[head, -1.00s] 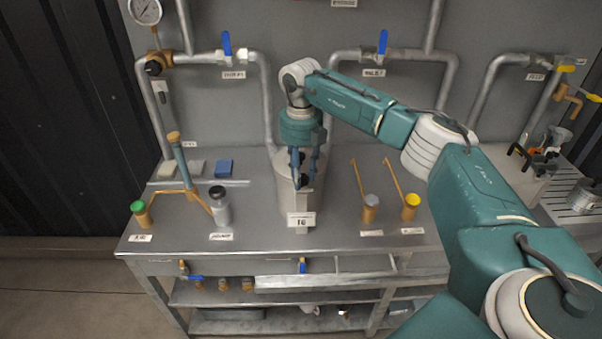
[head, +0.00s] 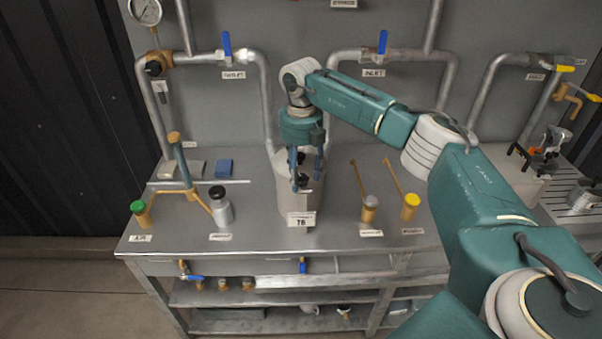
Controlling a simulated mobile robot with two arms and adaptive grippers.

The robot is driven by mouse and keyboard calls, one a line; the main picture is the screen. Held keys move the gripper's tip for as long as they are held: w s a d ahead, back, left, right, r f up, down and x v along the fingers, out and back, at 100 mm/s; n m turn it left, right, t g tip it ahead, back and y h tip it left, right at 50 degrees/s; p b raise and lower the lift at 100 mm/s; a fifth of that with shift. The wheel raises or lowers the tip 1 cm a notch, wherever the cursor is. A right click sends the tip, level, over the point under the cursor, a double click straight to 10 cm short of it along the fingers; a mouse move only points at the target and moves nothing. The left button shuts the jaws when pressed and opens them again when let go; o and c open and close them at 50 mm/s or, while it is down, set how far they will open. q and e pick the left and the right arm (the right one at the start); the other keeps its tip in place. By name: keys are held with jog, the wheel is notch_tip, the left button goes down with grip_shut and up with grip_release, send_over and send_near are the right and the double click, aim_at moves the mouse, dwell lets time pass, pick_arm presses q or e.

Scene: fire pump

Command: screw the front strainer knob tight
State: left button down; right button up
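I see a gap between the fingers and the knob, though contact is hard to judge at this size. My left gripper is not in view.
Pipes with blue valve handles run along the back wall.

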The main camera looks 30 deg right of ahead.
aim_at(301, 177)
notch_tip(301, 177, up, 12)
dwell(0.6)
